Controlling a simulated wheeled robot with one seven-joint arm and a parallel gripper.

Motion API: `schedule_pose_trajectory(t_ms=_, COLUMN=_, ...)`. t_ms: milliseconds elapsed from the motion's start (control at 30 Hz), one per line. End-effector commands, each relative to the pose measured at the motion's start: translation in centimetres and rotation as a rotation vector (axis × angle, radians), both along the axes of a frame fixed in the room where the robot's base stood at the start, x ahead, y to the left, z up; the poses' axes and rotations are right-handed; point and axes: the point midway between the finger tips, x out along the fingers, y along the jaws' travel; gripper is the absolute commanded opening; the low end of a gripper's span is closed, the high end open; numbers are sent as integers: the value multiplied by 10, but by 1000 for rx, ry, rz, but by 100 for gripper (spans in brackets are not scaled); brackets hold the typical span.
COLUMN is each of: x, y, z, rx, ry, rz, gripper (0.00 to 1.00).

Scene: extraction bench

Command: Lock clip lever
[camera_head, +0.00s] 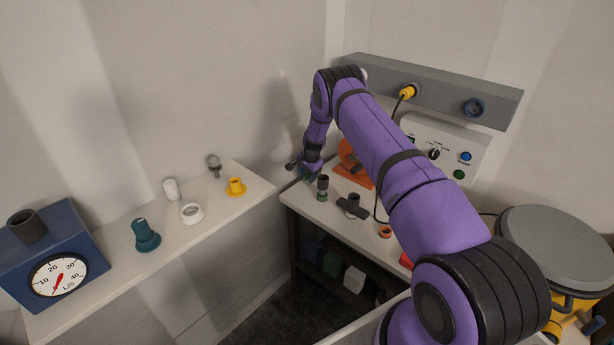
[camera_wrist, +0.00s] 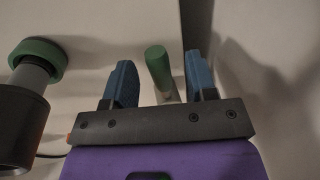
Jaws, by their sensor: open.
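My gripper (camera_head: 303,170) is at the back left corner of the white bench, where it shows small and partly hidden. In the wrist view my gripper (camera_wrist: 159,62) is open, with its two blue fingers apart. A dark cylinder (camera_wrist: 18,118) with a grey neck and green ring (camera_wrist: 38,58) is left of the fingers.
A dark and green fitting (camera_head: 322,187), an orange part (camera_head: 348,156), a black crosspiece fitting (camera_head: 352,206) and an orange ring (camera_head: 386,231) stand on the bench. A control box (camera_head: 445,143) is behind. The left shelf (camera_head: 120,262) holds a gauge box (camera_head: 52,230) and several fittings.

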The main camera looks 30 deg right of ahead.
Motion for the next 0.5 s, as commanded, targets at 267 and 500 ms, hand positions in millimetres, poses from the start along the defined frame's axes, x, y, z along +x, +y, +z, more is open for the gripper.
schedule_pose_trajectory(t_ms=267, x=-7, y=-3, z=46, rx=-1, ry=-3, rz=-1, gripper=52)
schedule_pose_trajectory(t_ms=500, x=-15, y=-5, z=83, rx=-1, ry=-1, rz=0, gripper=52)
